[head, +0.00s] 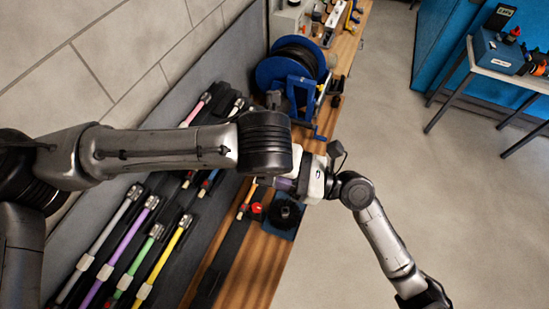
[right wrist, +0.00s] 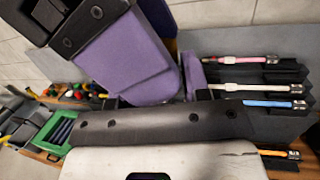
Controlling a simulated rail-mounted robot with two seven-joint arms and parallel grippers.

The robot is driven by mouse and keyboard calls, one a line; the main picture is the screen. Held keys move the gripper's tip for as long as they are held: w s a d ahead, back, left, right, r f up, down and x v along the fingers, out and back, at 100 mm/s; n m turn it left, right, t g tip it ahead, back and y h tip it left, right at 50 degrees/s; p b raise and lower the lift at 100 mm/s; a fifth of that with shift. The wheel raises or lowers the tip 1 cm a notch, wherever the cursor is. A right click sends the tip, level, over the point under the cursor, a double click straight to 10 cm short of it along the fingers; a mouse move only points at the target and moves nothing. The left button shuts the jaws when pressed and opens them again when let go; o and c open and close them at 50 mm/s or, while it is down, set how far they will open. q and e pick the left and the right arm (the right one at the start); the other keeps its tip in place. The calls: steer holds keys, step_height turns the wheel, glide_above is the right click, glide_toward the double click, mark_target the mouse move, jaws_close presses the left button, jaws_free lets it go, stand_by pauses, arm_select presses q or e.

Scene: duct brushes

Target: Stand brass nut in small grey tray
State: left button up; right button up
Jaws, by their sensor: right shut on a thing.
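My right gripper (head: 285,184), white with purple fingers, is over the wooden bench in the head view, beside a black round brush. In the right wrist view its purple fingers (right wrist: 178,72) fill the upper middle. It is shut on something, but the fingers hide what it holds. I cannot make out the brass nut or the small grey tray in either view. My left arm crosses the head view from the left to its black joint; its gripper does not show.
The round brush (head: 284,213) is on a blue base near the bench edge. A blue hose reel (head: 291,66) stands farther back. Several coloured rods, including a yellow one (head: 165,257), lie left. A green tray (right wrist: 52,143) shows in the wrist view.

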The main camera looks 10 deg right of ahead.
arm_select(q)
steer(key=shift+c, duration=0.4)
steer(key=shift+s+d, duration=0.1)
steer(key=c, duration=1)
steer(key=shift+o, duration=0.2)
arm_select(e)
steer(key=o, duration=1.2)
steer(key=shift+o, duration=0.2)
